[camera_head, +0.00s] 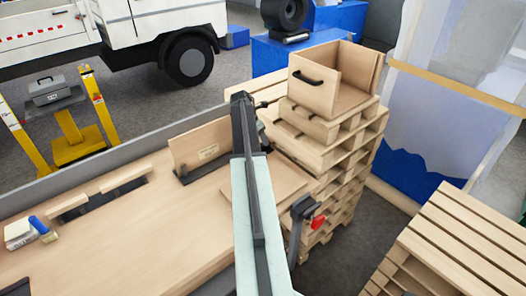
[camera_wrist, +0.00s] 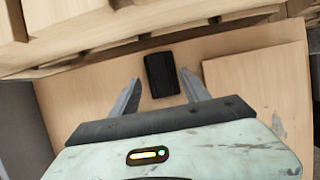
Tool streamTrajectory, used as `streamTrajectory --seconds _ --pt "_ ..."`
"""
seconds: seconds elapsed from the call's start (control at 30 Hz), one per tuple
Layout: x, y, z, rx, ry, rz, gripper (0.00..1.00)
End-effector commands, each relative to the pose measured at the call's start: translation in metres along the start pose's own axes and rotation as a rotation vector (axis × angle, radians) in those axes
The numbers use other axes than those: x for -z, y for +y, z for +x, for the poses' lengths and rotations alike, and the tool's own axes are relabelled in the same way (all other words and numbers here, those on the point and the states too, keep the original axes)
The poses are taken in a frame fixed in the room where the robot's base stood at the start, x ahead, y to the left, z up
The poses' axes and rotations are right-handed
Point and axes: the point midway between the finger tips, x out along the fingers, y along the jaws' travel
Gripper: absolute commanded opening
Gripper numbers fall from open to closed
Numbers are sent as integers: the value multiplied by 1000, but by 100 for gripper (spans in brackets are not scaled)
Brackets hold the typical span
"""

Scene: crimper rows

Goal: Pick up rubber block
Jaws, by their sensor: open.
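A black rubber block (camera_wrist: 162,75) lies on a light wooden surface (camera_wrist: 85,105) in the wrist view. My gripper (camera_wrist: 159,77) is open, with one grey finger on each side of the block in the picture. A gap shows between the block and each finger. How far the tips are above or short of the block cannot be told. In the head view my arm reaches over the right end of the workbench (camera_head: 120,225), and I cannot make out the block there.
Stacked pallets (camera_head: 345,165) with an open wooden box (camera_head: 320,85) on top stand just beyond the bench's right end. A red-handled clamp (camera_head: 312,218) stands at the bench edge. A wooden panel (camera_wrist: 262,85) lies right of the block.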

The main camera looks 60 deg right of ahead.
Motion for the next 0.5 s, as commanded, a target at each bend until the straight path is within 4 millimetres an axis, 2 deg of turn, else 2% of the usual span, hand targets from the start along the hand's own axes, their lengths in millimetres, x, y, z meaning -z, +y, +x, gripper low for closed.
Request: streamTrajectory --seconds 0.3,0.5 --pt "6 1 49 0 0 0 55" --pt "3 1 50 0 0 0 55"
